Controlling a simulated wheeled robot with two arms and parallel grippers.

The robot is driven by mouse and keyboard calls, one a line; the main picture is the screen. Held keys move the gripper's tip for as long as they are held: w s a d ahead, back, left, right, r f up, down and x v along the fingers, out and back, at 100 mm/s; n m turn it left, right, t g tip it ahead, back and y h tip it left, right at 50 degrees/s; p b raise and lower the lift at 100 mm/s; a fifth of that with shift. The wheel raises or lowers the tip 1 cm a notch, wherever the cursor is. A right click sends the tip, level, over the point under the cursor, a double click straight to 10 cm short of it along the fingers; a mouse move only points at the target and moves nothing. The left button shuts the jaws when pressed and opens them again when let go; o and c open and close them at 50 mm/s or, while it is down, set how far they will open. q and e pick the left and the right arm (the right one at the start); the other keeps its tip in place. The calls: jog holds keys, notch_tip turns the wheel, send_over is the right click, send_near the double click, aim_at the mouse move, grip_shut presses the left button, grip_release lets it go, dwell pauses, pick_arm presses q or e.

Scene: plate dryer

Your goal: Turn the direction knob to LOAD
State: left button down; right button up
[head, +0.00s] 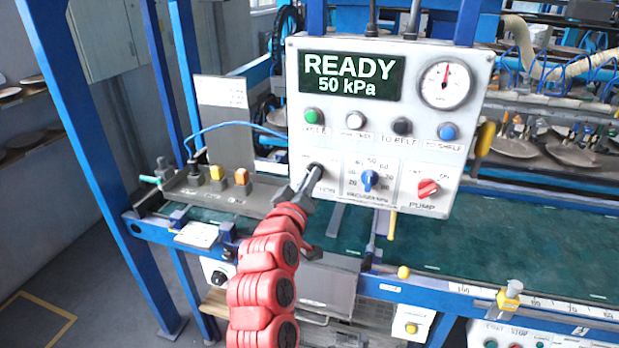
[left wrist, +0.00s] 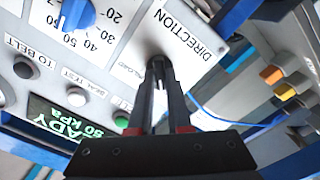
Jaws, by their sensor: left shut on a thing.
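The white control panel (head: 470,110) faces me, with its display reading READY, 50 kPa. The dark direction knob (head: 317,169) is at its lower left. My left gripper (head: 308,182) reaches it from below and is shut on it. In the left wrist view the left gripper (left wrist: 159,76) has its fingertips close together at the knob, beside the DIRECTION label (left wrist: 193,34) and a small label that seems to read UNLOAD. The fingers cover most of the knob, so I cannot tell where it points. My right gripper is not in view.
To the right of the direction knob are a blue dial knob (head: 371,180) and the red pump switch (head: 428,188). A row of buttons runs above, including a green one (head: 312,115). A grey box with yellow and orange buttons (head: 242,177) stands left of the panel.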

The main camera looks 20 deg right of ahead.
pick_arm(q)
jog(key=shift+n, duration=0.3)
dwell(0.4)
jog(key=c, duration=0.9)
grip_release()
jog(key=shift+o, duration=0.2)
jog(key=p+v, duration=1.7)
jog(key=p, duration=0.1)
jog(key=shift+s+a, duration=0.2)
